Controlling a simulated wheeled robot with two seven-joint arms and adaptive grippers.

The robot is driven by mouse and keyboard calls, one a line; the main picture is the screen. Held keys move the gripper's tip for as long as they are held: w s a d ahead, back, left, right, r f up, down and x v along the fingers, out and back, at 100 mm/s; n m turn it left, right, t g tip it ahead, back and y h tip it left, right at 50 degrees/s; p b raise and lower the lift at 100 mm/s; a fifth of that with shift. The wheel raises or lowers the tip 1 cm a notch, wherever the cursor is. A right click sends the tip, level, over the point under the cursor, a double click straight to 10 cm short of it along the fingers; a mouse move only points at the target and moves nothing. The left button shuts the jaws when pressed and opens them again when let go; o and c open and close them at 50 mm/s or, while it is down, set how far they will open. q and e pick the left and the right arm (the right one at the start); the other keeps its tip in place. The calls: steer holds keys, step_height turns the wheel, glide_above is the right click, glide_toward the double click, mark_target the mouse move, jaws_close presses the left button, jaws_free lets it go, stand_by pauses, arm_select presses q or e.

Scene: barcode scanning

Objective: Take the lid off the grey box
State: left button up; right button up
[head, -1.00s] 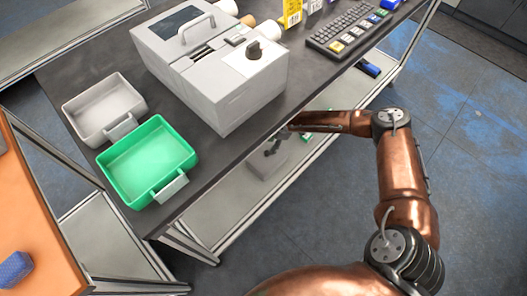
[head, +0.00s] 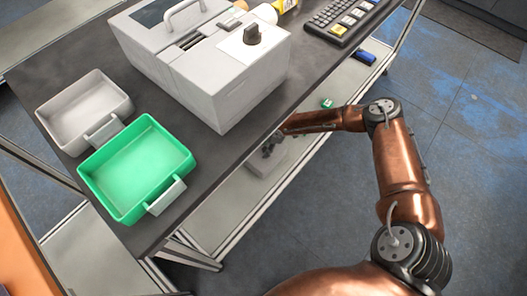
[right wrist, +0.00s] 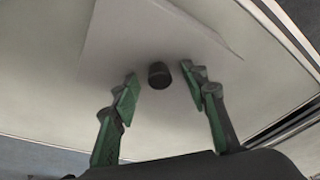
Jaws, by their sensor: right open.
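The grey box (head: 258,167) stands on the lower shelf, partly hidden under the table edge and behind my right gripper. In the right wrist view its flat pale lid (right wrist: 115,45) carries a short black knob (right wrist: 158,75). My right gripper (head: 271,147) is at the box. In the right wrist view its green-padded fingers (right wrist: 160,77) are open, one on each side of the knob, with a gap on both sides. The lid lies on the box as far as I can see. My left gripper is not in view.
A large grey machine (head: 217,90) with a black knob stands on the dark table above the shelf. A green tray (head: 145,165) and a grey tray (head: 75,115) are at its left. A keyboard (head: 340,17) lies at the back. A blue item (head: 366,57) lies on the shelf.

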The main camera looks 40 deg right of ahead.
steer(key=shift+r, duration=0.1)
steer(key=shift+c, duration=0.5)
jaws_close()
